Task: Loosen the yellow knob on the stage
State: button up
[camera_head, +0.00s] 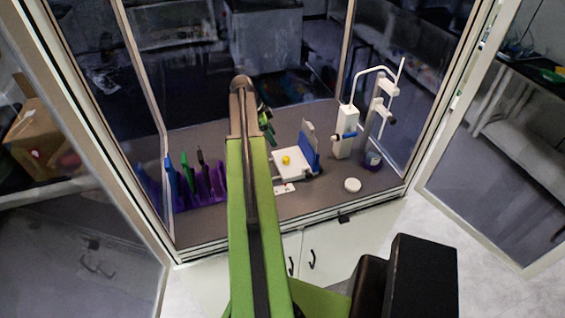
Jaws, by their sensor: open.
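The yellow knob (286,160) is small and round and sits on the white top of the stage (297,170). The stage has a blue side and a raised pale plate at its back right. It stands on the grey floor of the glass cabinet. My green arm reaches forward from the bottom of the picture into the cabinet, left of the stage. My gripper (267,122) shows only in part past the arm, behind and left of the knob and apart from it. Its fingers are small and partly hidden by the arm.
A purple rack (205,186) with several coloured tools stands at the left. A white device (345,132) and a purple-based stand (372,158) are at the right. A round white lid (352,185) lies in front. Cabinet frames and open glass doors border both sides.

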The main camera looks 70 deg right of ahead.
aim_at(285, 158)
jog(key=b+x, duration=1)
jog(key=x, duration=0.3)
jog(key=shift+s+f, duration=0.1)
jog(key=shift+s, duration=0.05)
jog(key=shift+c, duration=0.4)
